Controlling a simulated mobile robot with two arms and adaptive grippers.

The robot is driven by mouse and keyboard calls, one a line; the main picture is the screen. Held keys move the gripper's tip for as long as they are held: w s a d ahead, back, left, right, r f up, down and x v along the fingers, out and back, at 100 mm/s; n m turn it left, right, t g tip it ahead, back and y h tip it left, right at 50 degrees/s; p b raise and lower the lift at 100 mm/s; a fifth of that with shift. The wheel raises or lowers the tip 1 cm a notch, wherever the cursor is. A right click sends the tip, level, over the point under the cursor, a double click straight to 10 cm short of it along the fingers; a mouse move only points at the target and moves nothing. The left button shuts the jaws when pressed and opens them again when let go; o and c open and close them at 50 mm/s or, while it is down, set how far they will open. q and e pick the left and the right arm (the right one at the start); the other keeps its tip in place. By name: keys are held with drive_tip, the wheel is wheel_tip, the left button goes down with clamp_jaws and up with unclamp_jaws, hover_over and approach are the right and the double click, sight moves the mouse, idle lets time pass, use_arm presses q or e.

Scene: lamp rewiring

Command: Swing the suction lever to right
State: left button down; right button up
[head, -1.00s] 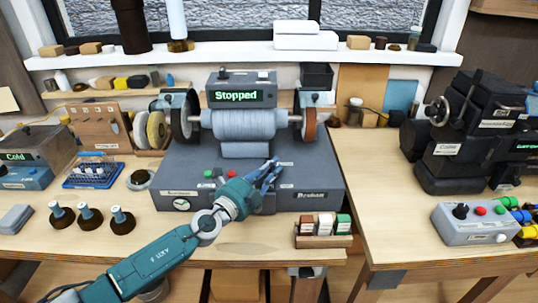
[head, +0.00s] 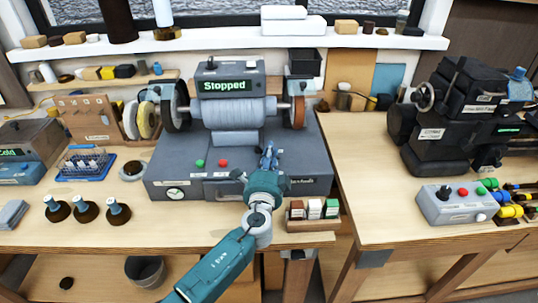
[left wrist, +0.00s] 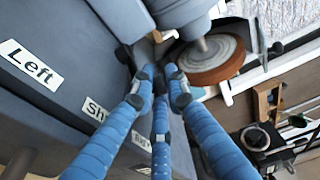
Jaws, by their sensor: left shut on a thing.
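The grey grinder base (head: 165,165) stands on the bench, its screen (head: 226,86) reading "Stopped". My left gripper (head: 268,155) is at the base's front, right of the green and red buttons (head: 211,163). In the left wrist view, my blue fingers (left wrist: 160,76) are closed together over the base, beside the brown grinding wheel (left wrist: 204,60). A "Left" label (left wrist: 31,63) is clear; a label starting "Sh" (left wrist: 97,110) and a third label are partly covered. The fingers are shut on the suction lever, which they mostly hide. My right gripper is not in view.
A rack of small blocks (head: 314,223) sits at the bench front, right of my left arm. Brown-based pegs (head: 87,211) stand at the left. A grey control box (head: 455,207) and a black machine (head: 440,150) are on the right bench. The right bench's near left area is clear.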

use_arm(q)
drive_tip(key=shift+r, duration=0.1)
drive_tip(key=c, duration=2)
unclamp_jaws()
drive_tip(key=shift+s, duration=0.2)
drive_tip(key=s, duration=0.3)
drive_tip(key=s+a, duration=0.1)
drive_tip(key=s, duration=0.3)
drive_tip(key=s+a, duration=0.1)
drive_tip(key=s, duration=0.3)
drive_tip(key=shift+s, duration=0.25)
